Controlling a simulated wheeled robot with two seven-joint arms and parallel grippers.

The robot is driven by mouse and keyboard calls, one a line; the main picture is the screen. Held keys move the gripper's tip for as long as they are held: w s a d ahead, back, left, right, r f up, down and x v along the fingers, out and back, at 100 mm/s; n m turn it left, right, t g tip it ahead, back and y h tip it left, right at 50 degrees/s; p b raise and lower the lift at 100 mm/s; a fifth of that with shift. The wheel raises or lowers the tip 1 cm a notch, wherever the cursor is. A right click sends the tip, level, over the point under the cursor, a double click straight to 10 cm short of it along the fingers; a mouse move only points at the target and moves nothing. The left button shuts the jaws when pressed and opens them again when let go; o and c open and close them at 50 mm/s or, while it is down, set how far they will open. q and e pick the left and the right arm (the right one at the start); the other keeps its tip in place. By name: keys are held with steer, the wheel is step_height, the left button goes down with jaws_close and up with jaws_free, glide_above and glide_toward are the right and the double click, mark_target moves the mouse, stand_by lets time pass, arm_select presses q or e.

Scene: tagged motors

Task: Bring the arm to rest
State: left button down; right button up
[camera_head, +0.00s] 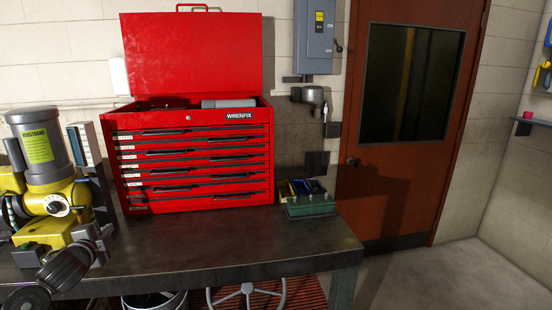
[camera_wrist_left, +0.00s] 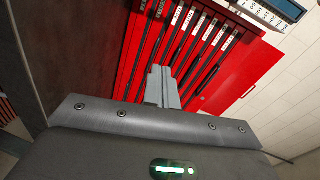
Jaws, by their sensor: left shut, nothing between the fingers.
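My left arm comes in at the lower left of the head view. My left gripper (camera_head: 101,240) is above the left part of the dark workbench (camera_head: 250,252), in front of the yellow machine. In the left wrist view its two grey fingers (camera_wrist_left: 162,84) are together with nothing between them. The fingers point toward the drawer fronts of the red tool chest (camera_head: 196,165), which stands at the back of the bench with its lid up. The gripper looks apart from the chest. My right gripper is in neither view.
A yellow machine with a grey labelled motor (camera_head: 41,145) stands at the left of the bench. A green box (camera_head: 310,205) with small items sits near the bench's right end. The bench top in front of the chest is clear. A brown door (camera_head: 405,180) is at the right.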

arm_select(q)
steer(key=s+d+f+n+g+h, duration=0.1)
steer(key=s+d+f+n+g, duration=0.1)
steer(key=s+d+f, duration=0.65)
steer(key=s+d+f+n+g, duration=0.3)
steer(key=s+d+f, duration=0.2)
steer(key=f, duration=0.6)
steer(key=s+d+f+n+g+h, duration=0.15)
steer(key=s+d, duration=0.25)
steer(key=s, duration=0.5)
steer(key=s+d+f+n+g, duration=0.3)
steer(key=s+d, duration=0.2)
steer(key=s, duration=0.4)
steer(key=s+d+f+n+g+h, duration=0.1)
steer(key=s+d+f+n+g, duration=0.2)
steer(key=s, duration=0.7)
step_height(320, 180, down, 26)
steer(key=d, duration=0.1)
steer(key=s+a+f+m+g, duration=0.1)
steer(key=s+a+f+g, duration=0.1)
steer(key=s+f, duration=1.3)
steer(key=shift+s+a+f, duration=0.3)
steer(key=shift+s+f, duration=0.1)
steer(key=shift+s, duration=0.75)
